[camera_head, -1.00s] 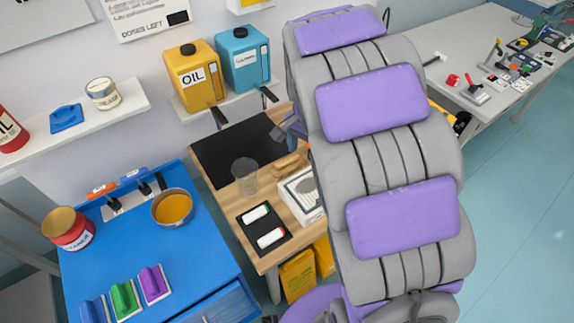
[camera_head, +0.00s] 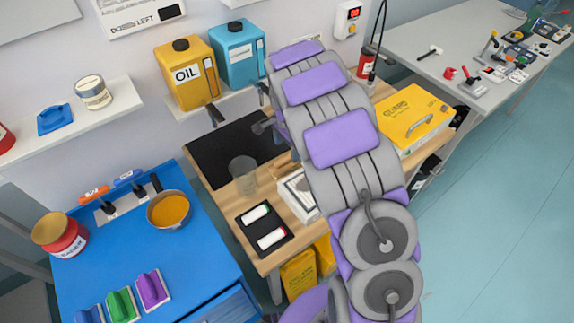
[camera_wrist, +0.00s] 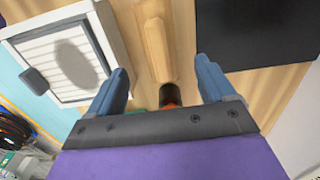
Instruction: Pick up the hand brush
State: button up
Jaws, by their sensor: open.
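A long pale wooden piece, which looks like the hand brush (camera_wrist: 153,40), lies on the wooden bench top in the wrist view. Its near end lies between the lines of my fingers. A dark round end with orange (camera_wrist: 169,95) shows below it; I cannot tell whether it is part of the brush. My gripper (camera_wrist: 162,78) is open, with its two blue-grey fingers apart and nothing held between them. In the head view my arm covers most of the place where the brush lies.
A white framed box (camera_wrist: 62,58) lies close to the left finger, and a black mat (camera_wrist: 255,30) to the right. In the head view a clear cup (camera_head: 243,175) and a black tray (camera_head: 264,229) stand nearby. A yellow case (camera_head: 412,118) is right of my arm.

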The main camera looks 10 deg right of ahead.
aim_at(286, 157)
jog(key=f, duration=0.3)
jog(key=shift+a+f+b, duration=0.25)
jog(key=shift+b, duration=0.15)
notch_tip(286, 157, down, 4)
jog(key=shift+d+f+b, duration=0.1)
jog(key=shift+d+b, duration=0.05)
jog(key=shift+b, duration=0.5)
jog(key=shift+c, duration=0.3)
jog(key=c, duration=1.1)
jog(key=shift+c, duration=0.2)
notch_tip(286, 157, up, 28)
jog(key=p, duration=0.5)
jog(key=shift+p, duration=0.35)
